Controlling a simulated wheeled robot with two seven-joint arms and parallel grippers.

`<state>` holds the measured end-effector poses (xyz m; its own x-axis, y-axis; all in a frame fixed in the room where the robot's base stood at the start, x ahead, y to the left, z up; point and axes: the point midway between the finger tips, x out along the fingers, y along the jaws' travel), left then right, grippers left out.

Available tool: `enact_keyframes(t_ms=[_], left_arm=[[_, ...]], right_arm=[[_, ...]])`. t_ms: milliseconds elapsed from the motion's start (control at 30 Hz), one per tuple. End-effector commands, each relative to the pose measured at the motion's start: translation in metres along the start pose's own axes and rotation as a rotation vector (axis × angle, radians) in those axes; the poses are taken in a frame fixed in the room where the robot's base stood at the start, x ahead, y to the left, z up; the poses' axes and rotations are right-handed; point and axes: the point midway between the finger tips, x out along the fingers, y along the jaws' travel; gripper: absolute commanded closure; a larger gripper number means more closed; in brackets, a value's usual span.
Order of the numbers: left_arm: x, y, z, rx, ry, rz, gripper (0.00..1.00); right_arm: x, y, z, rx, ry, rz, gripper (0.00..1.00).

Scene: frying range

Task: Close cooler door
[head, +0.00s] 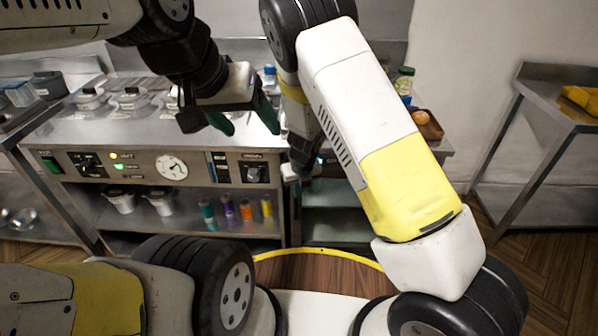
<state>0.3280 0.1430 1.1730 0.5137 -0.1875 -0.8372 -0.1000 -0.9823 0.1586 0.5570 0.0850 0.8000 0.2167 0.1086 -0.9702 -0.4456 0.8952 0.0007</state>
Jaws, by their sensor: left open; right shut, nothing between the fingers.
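I cannot clearly pick out a cooler door. Below the steel counter, an open compartment (335,205) with a shelf shows to the right of the control panel, partly behind my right arm; I cannot tell whether it is the cooler. My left gripper (246,121) is open and empty above the counter's front edge, its green-tipped fingers pointing down. My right arm rises across the middle of the view and bends down behind itself. My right gripper (297,171) is low in front of the counter, beside the compartment, mostly hidden by the arm. It appears shut and empty.
The control panel (150,168) has a dial and knobs. Lidded containers (131,98) stand on the counter. Colored bottles (246,209) and white tubs (160,201) sit on the shelf below. A side table (545,100) with a yellow item stands at right. Wooden floor is open between.

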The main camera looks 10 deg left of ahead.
Motion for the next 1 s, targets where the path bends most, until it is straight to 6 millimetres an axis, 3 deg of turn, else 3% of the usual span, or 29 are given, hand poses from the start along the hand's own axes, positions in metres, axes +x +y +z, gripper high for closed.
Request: enact_keyframes(t_ms=[67, 700, 1000], left_arm=[[0.000, 0.000, 0.000, 0.000, -0.001, 0.000, 0.31], [0.000, 0.000, 0.000, 0.000, -0.001, 0.000, 0.31], [0.000, 0.000, 0.000, 0.000, -0.001, 0.000, 0.31]], right_arm=[[0.000, -0.007, -0.002, 0.004, 0.000, 0.000, 1.00], [-0.091, 0.003, 0.001, -0.001, -0.002, -0.001, 1.00], [-0.106, 0.003, -0.001, -0.026, 0.000, 0.016, 1.00]])
